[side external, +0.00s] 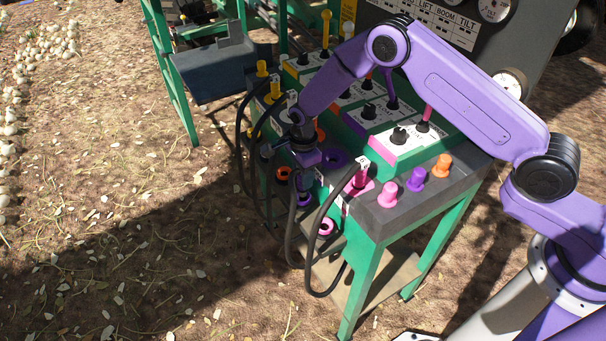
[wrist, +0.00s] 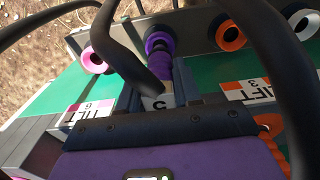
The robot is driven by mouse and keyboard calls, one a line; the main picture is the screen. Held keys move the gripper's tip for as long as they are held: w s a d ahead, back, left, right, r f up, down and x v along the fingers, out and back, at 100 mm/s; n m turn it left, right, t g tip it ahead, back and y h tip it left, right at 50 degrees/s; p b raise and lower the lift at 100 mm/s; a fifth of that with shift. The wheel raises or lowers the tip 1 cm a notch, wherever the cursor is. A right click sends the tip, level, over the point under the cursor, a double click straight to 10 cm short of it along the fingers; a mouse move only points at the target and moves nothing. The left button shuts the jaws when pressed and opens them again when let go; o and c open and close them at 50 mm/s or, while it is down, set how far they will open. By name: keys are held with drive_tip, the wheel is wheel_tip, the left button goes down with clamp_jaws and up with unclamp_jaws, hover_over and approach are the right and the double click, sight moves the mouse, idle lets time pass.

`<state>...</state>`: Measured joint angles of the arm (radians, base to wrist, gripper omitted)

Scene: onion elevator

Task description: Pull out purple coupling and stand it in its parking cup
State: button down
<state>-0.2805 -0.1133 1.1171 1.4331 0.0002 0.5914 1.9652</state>
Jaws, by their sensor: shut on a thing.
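My gripper (side external: 304,158) is at the front edge of the bench, shut on the purple coupling. In the wrist view, the coupling (wrist: 161,68) is a dark and purple cylinder extending beyond the jaws, with a white tag and a black hose beside it. The coupling's end overlaps the purple parking cup (wrist: 156,36) in that view; I cannot tell whether it is inside. The purple cup (side external: 304,199) also shows in the side view, below my gripper. A purple ring socket (side external: 334,158) on the bench looks empty, to the right of my gripper.
A pink cup (side external: 326,227) and an orange cup (side external: 283,173) flank the purple one. A pink coupling (side external: 360,178) stands on the bench. Black hoses (side external: 311,236) loop around the front. Pink, purple and orange knobs (side external: 416,179) stand at the bench's right end.

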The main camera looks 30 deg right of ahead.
drive_tip(key=shift+f, duration=1.5)
idle(1.2)
idle(0.4)
drive_tip(key=shift+c, duration=1.5)
unclamp_jaws()
drive_tip(key=shift+r, duration=3.45)
drive_tip(key=shift+r, duration=0.1)
